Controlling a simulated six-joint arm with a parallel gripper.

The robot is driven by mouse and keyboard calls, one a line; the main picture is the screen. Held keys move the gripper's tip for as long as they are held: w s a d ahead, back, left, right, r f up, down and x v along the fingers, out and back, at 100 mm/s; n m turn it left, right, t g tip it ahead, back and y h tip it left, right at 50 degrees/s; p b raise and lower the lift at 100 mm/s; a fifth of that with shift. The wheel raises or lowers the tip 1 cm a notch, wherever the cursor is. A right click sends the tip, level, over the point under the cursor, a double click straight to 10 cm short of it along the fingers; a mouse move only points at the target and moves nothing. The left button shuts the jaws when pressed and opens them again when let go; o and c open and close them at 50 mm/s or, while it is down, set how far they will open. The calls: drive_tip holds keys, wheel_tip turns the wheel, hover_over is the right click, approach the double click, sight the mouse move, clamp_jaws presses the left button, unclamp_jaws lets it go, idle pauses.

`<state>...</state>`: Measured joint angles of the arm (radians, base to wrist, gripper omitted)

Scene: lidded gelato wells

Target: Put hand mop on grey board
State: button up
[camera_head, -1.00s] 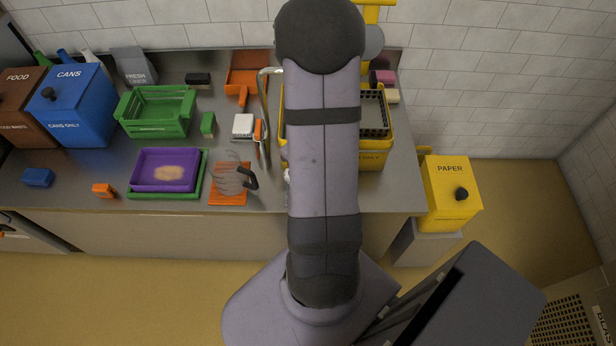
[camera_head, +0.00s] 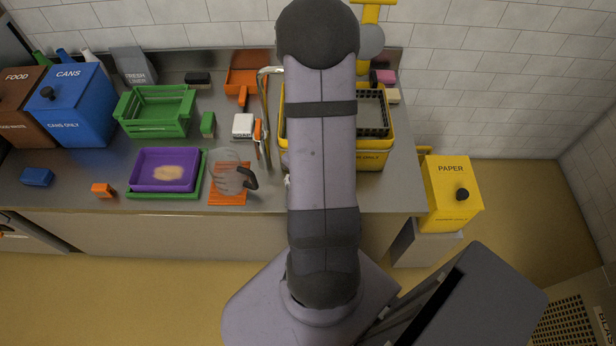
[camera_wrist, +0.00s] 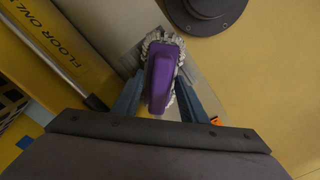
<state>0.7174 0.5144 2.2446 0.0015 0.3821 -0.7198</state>
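The hand mop (camera_wrist: 163,75) has a purple handle and a pale stringy fringe. In the wrist view it sits between the two blue-grey fingers of my gripper (camera_wrist: 160,92), which close on its sides. In the head view my own arm hides the gripper and most of what is under it; a small pale bit shows at the arm's left edge, perhaps the fringe. A grey surface lies under and around the mop in the wrist view; I cannot tell whether it is the grey board or the counter. No grey board is clearly seen in the head view.
Left of my arm are an orange board (camera_head: 226,198) with a greyish item on it, a purple tray (camera_head: 150,183) on a green board, a green crate (camera_head: 134,125) and a tall tap (camera_head: 264,110). A yellow bin (camera_head: 372,158) stands behind my arm.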

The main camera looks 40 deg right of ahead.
wheel_tip(320, 180, up, 12)
drive_tip(key=p, duration=0.1)
drive_tip(key=shift+r, duration=0.2)
idle(0.4)
drive_tip(key=s+a+r, duration=0.1)
drive_tip(key=s+a, duration=0.1)
drive_tip(key=a, duration=1.9)
drive_tip(key=shift+s, duration=0.2)
drive_tip(key=shift+a+r, duration=0.1)
wheel_tip(320, 180, up, 12)
drive_tip(key=p, duration=1.3)
drive_tip(key=shift+r, duration=0.25)
